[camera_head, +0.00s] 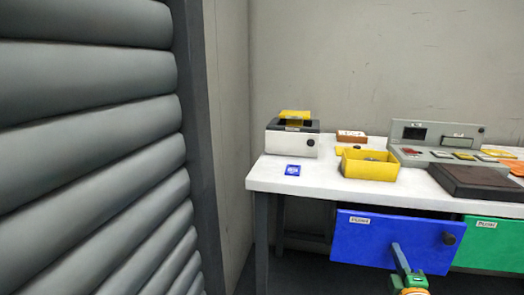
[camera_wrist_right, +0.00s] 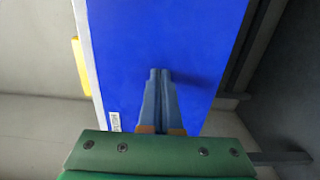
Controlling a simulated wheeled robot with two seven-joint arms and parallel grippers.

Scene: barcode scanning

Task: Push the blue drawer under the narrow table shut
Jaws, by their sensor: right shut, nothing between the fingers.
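The blue drawer (camera_head: 365,245) hangs under the white narrow table (camera_head: 300,185). My left gripper is not in view.
A green drawer (camera_head: 490,245) is right beside the blue one. A grey ribbed structure (camera_head: 90,150) fills the left.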

